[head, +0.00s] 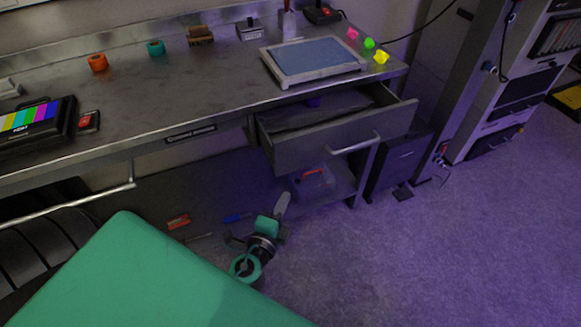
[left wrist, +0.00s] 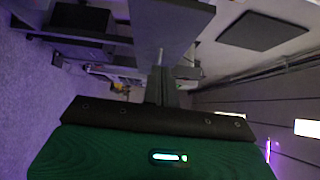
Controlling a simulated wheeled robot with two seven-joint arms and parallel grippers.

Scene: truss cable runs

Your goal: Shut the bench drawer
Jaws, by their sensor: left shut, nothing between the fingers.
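The bench drawer (head: 318,138) is pulled out from under the right part of the metal bench (head: 180,105). Its front panel and pale bar handle (head: 355,143) face the floor side, and the inside shows from above. My left gripper (head: 284,203) is below and to the left of the handle, apart from the drawer. It is shut and empty. In the left wrist view its closed fingers (left wrist: 160,85) point up the picture toward a grey panel, which I cannot identify for sure. My right gripper is not in view.
On the bench are a blue-topped tray (head: 315,60), a colour-bar screen (head: 35,115) and small coloured parts. A lower shelf holds a clear box (head: 312,183). A dark cabinet (head: 400,160) stands right of the drawer. The floor in front is open.

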